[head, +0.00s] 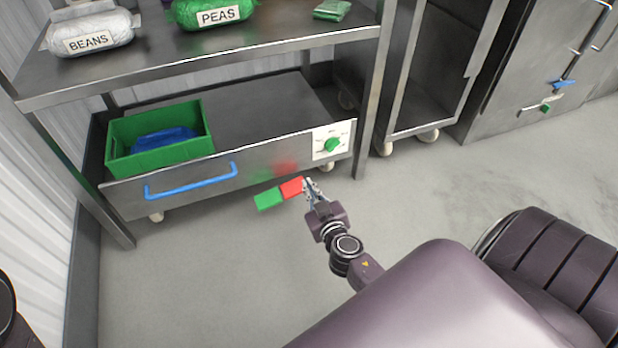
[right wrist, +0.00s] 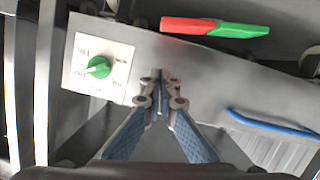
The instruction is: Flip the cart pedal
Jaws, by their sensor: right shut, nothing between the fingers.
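The cart pedal has a green half (head: 268,199) and a red half (head: 291,187), and sticks out low in front of the cart (head: 200,192). In the right wrist view the red half (right wrist: 188,24) and green half (right wrist: 238,30) lie beyond the fingertips. My right gripper (head: 309,185) is shut and empty, right beside the red end in the head view. In the right wrist view, a gap shows between its fingertips (right wrist: 161,76) and the pedal. I cannot tell whether they touch. My left gripper is not in view.
The cart front has a blue handle (head: 191,184) and a green dial (head: 332,145). A green bin (head: 158,156) with something blue inside stands on the cart. The steel table (head: 200,66) above carries bags of beans (head: 91,32) and peas (head: 213,10). Grey floor (head: 215,285) in front is clear.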

